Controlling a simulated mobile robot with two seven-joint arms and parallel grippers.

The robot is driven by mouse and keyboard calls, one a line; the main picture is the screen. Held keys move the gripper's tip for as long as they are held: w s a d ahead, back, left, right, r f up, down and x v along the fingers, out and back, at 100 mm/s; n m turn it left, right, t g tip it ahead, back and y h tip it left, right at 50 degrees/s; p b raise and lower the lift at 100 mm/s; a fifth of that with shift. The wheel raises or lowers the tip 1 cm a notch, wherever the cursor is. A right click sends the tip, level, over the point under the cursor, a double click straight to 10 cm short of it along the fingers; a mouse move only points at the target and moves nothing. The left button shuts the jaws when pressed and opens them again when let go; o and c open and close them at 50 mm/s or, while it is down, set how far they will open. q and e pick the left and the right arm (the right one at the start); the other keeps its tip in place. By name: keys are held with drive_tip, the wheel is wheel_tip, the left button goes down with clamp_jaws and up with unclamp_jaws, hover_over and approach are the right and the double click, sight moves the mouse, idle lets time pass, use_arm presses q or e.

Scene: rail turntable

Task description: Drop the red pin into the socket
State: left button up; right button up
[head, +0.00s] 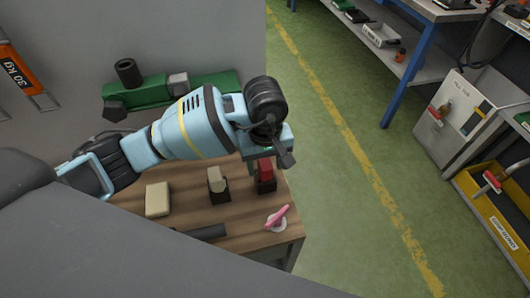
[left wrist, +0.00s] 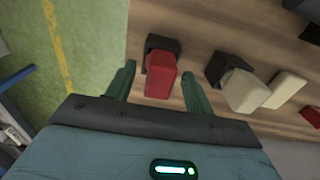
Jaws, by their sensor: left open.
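The red pin (head: 265,171) stands in a small black holder (head: 267,186) at the right end of the wooden table. In the left wrist view the red pin (left wrist: 161,76) shows between my finger tips, with its black holder (left wrist: 162,43) behind it. My left gripper (head: 268,158) is above the pin, pointing down. In the left wrist view my left gripper (left wrist: 159,72) is open, one finger on each side of the pin, with gaps showing. I cannot make out which thing is the socket. My right gripper is not in view.
A cream block in a black holder (head: 219,197) and a cream block (head: 158,199) stand left of the pin on the table (head: 186,178). A pink piece on a white base (head: 277,217) is near the front right edge. A green fixture (head: 200,89) lies behind.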

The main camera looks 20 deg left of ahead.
use_arm(q)
drive_tip(key=shift+f, duration=0.5)
drive_tip(key=shift+r, duration=0.1)
clamp_jaws()
